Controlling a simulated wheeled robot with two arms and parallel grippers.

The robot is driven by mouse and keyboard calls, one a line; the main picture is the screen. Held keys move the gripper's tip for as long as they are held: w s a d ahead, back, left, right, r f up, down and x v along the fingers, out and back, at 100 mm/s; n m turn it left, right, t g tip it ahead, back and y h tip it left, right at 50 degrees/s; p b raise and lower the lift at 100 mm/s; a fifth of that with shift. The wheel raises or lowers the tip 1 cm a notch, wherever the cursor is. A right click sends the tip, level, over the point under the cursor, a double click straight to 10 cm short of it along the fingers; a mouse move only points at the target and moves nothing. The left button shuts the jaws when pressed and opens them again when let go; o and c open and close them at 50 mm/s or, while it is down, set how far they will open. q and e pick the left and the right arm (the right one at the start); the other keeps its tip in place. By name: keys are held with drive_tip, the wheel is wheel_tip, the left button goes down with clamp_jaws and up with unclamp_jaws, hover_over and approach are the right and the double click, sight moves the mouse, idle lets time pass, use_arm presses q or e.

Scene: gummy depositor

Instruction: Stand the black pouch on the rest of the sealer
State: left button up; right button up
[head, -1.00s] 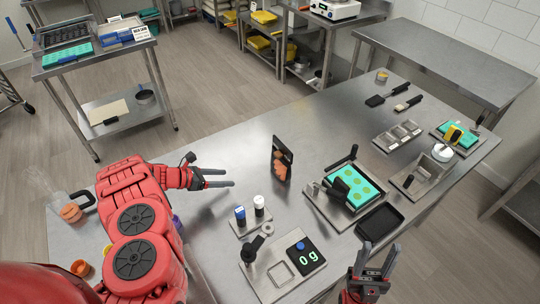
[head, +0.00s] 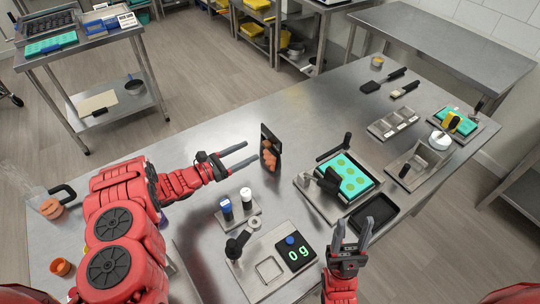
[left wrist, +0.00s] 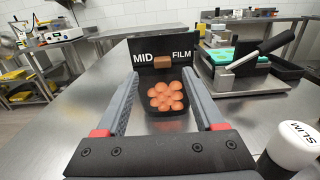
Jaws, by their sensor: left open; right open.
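The black pouch (head: 264,140) stands upright on the steel table, with orange gummies showing on its front. In the left wrist view the pouch (left wrist: 145,70) faces me, marked "MID FILM". My left gripper (head: 253,153) is open beside it, fingertips pointing at it. In the left wrist view the pouch's gummy window shows between the open fingers (left wrist: 160,78); contact cannot be told. My right gripper (head: 354,226) is open and empty near the front edge. A lever device (head: 323,206) with a black handle stands right of the pouch; I cannot tell whether it is the sealer.
A teal mould (head: 358,188) lies on the lever device, beside a black tray (head: 374,213). Another handled steel fixture (head: 420,163) is farther right. Table behind the pouch is clear.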

sight(264, 145)
use_arm(q)
drive_tip(key=shift+w+d+p, duration=0.3)
drive_tip(key=shift+w+d, duration=0.05)
drive_tip(key=shift+d, duration=0.1)
drive_tip(key=p+x, duration=0.2)
drive_tip(key=x, duration=0.1)
drive_tip(key=shift+s+d+r, duration=0.1)
drive_tip(key=shift+s+d, duration=0.05)
drive_tip(key=shift+d, duration=0.15)
drive_tip(key=shift+w+d, duration=0.4)
drive_tip(key=shift+d, duration=0.15)
clamp_jaws()
